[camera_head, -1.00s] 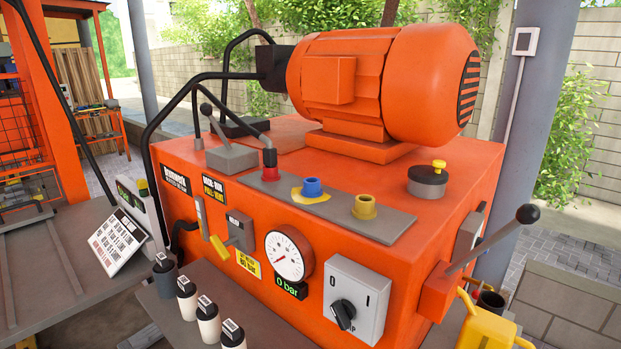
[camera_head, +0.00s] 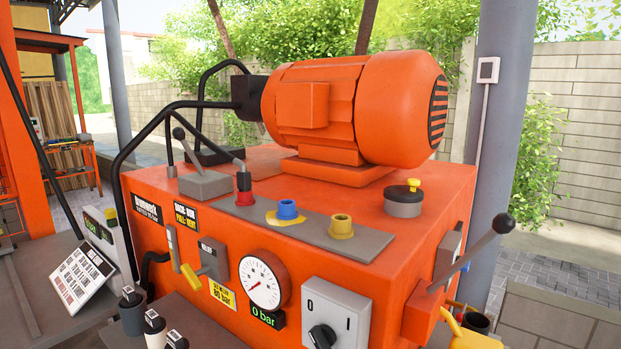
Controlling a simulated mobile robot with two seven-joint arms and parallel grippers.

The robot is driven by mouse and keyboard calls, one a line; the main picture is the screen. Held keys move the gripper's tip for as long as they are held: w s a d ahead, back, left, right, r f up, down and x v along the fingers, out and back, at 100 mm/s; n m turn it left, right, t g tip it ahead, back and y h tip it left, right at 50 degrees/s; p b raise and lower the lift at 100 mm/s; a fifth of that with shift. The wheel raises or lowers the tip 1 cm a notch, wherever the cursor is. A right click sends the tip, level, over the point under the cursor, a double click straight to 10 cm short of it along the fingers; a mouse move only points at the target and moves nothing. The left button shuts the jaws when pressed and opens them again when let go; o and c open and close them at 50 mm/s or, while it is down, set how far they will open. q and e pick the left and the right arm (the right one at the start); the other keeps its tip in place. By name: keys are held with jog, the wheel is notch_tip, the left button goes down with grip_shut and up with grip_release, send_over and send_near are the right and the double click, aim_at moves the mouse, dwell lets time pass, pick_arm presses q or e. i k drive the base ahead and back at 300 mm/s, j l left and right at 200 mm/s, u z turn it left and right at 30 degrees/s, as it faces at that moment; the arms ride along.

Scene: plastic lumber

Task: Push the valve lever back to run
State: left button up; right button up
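An orange hydraulic power unit (camera_head: 250,215) fills the middle of the view. On its top left a grey valve block (camera_head: 206,184) carries a lever with a black knob (camera_head: 179,133), leaning up and to the left. A long grey lever with a black ball (camera_head: 503,223) rises to the right from a bracket on the right side. Neither of my grippers is in view.
A gauge (camera_head: 263,282) sits above a display reading 0 bar (camera_head: 264,318). A rotary switch box (camera_head: 335,310) is at the lower front. Blue (camera_head: 288,209) and yellow (camera_head: 341,226) fittings and a motor (camera_head: 352,112) stand on top. A yellow can (camera_head: 464,337) is at lower right.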

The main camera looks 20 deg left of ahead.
aim_at(179, 134)
jog(key=l+u, duration=0.15)
jog(key=u, duration=0.3)
jog(key=l+u, duration=0.1)
jog(key=u, duration=0.4)
jog(key=k+l+u, duration=0.1)
jog(key=u, duration=0.35)
